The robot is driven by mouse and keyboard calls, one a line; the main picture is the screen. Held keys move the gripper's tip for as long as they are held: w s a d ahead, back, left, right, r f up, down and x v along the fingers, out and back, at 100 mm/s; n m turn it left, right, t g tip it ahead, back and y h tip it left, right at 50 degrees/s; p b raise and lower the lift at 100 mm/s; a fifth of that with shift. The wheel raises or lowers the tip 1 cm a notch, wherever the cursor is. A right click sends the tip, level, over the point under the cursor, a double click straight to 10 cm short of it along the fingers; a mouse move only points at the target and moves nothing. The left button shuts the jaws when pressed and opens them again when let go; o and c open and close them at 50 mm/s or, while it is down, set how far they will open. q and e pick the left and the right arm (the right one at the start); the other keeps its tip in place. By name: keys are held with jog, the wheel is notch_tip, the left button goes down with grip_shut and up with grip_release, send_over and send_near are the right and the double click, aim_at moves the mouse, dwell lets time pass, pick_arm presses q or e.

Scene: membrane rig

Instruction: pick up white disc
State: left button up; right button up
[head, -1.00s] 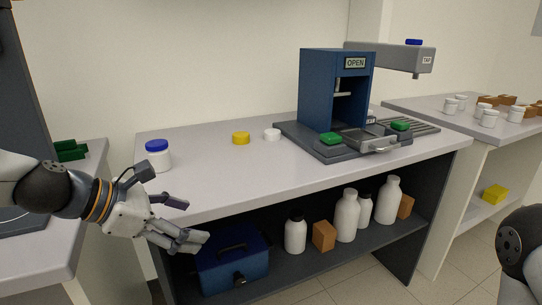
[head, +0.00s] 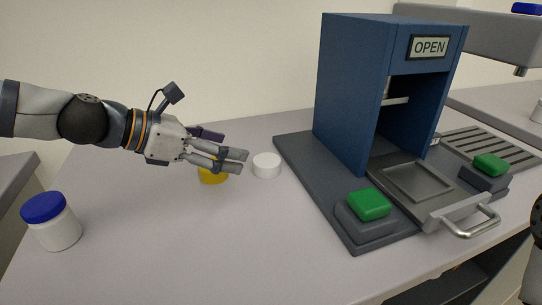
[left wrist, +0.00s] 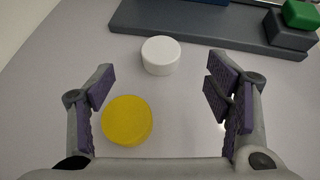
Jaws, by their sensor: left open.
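The white disc (head: 266,165) lies on the grey bench, just left of the rig's dark base. It also shows in the left wrist view (left wrist: 161,55), beyond my fingertips and roughly midway between them. My left gripper (head: 236,161) is open and empty, to the left of the white disc, with its fingers pointing right toward it. In the left wrist view the gripper (left wrist: 160,88) has its purple-padded fingers wide apart. A yellow disc (left wrist: 127,120) lies nearer, between the fingers in that view. My right gripper is not in view.
The blue press (head: 345,95) marked OPEN stands on a dark base with a tray, handle and green buttons (head: 369,205). A white jar with a blue lid (head: 50,222) stands at the left. The bench front is clear.

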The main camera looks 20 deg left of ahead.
aim_at(264, 160)
pick_arm(q)
jog(key=x, duration=0.3)
jog(key=b+x, duration=0.1)
jog(key=x, duration=0.2)
jog(key=f+b+x, duration=0.1)
jog(key=x, duration=0.2)
jog(key=shift+s+f, duration=0.1)
jog(key=shift+f, duration=0.15)
jog(key=shift+r, duration=0.3)
jog(key=c, duration=1)
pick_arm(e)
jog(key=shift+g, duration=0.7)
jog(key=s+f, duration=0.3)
